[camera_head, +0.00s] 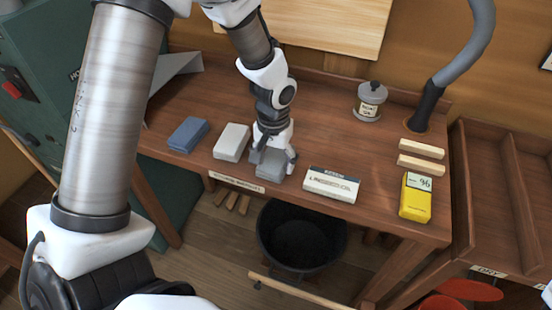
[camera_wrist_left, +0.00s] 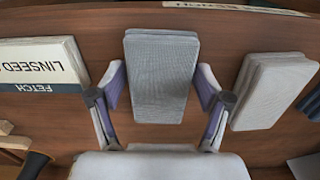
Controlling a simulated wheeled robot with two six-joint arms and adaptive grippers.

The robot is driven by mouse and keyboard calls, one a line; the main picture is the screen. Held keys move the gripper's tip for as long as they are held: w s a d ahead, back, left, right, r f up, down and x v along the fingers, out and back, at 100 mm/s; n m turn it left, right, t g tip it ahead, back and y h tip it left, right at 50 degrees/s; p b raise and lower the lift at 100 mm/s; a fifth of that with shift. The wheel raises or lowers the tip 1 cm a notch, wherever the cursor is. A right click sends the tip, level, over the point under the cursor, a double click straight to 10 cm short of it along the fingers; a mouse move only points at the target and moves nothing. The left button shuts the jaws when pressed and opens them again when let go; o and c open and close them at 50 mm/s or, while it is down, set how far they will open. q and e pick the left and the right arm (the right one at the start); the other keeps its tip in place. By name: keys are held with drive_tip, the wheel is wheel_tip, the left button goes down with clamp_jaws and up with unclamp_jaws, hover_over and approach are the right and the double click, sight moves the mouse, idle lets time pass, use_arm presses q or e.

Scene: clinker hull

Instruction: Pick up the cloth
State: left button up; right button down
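A grey, woven-looking folded cloth (camera_head: 270,166) lies near the front edge of the wooden bench. It also shows in the left wrist view (camera_wrist_left: 160,75), centred between my fingers. My left gripper (camera_head: 273,158) is down over this cloth from above, one finger on each side. In the left wrist view my left gripper (camera_wrist_left: 160,90) has its fingers spread wide, with the tips very near the cloth's two long sides. Whether they touch it is hard to tell. Two similar folded pieces, one whitish (camera_head: 231,142) and one blue (camera_head: 188,134), lie to the left. My right gripper is not in view.
A white linseed box (camera_head: 331,184) lies close right of the grey cloth. Further right are a yellow box (camera_head: 415,197), two pale wooden blocks (camera_head: 421,163) and a lidded grey jar (camera_head: 370,101). A black bucket (camera_head: 300,240) stands below the front edge. The bench middle is clear.

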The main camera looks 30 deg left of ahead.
sight(274, 160)
use_arm(q)
drive_tip(key=c, duration=0.4)
wheel_tip(274, 160, up, 10)
drive_tip(key=shift+w+r, duration=0.1)
drive_tip(key=shift+o, duration=0.5)
drive_tip(key=shift+f, duration=0.2)
